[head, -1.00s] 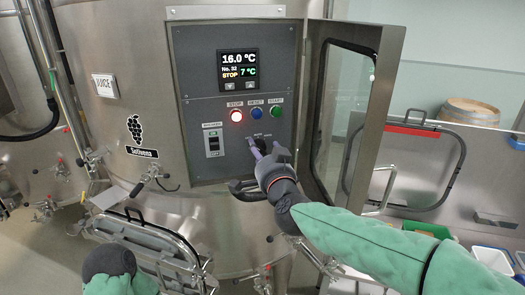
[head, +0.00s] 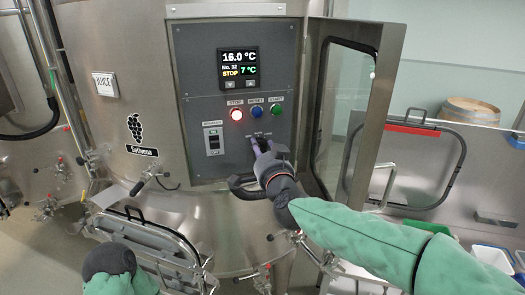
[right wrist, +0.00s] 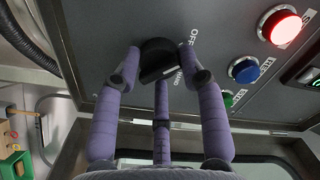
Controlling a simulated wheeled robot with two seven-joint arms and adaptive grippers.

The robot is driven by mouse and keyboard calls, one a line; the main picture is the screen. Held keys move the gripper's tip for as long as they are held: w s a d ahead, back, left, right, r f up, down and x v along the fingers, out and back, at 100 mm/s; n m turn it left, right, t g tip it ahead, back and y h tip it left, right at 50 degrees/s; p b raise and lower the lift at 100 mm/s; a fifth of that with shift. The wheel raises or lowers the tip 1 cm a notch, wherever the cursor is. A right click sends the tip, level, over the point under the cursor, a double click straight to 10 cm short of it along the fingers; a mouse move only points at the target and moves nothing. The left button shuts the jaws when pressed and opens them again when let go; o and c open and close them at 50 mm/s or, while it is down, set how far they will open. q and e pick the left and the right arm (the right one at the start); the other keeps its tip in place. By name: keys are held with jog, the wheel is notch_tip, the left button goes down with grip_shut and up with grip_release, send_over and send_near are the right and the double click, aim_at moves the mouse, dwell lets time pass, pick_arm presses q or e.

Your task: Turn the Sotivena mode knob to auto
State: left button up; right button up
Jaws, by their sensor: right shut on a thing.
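The black mode knob (right wrist: 157,48) sits on the grey control panel (head: 191,77) of the Sotivena vat (head: 112,138). In the right wrist view, the purple fingers of my right gripper (right wrist: 160,62) are around it, shut on it. The letters OFF and HAND are readable beside the knob; the auto mark cannot be made out. In the head view my right gripper (head: 262,146) covers most of the knob, below the row of buttons. My left arm shows at the lower left, but its gripper is not visible.
Above the knob are a lit red stop button (head: 236,114), a blue button (head: 256,112) and a green button (head: 276,109). A breaker switch (head: 213,140) is to the left. The open glazed panel door (head: 374,115) stands close to the right of my arm.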

jog(key=m+b, duration=0.3)
jog(key=m, duration=0.1)
jog(key=shift+d+r, duration=0.1)
jog(key=shift+d, duration=0.05)
jog(key=shift+m+b, duration=1.3)
jog(key=shift+m, duration=1)
jog(key=shift+r, duration=0.1)
jog(key=o, duration=1.1)
jog(key=shift+w+d, duration=0.1)
jog(key=shift+d, duration=0.05)
jog(key=shift+f, duration=0.2)
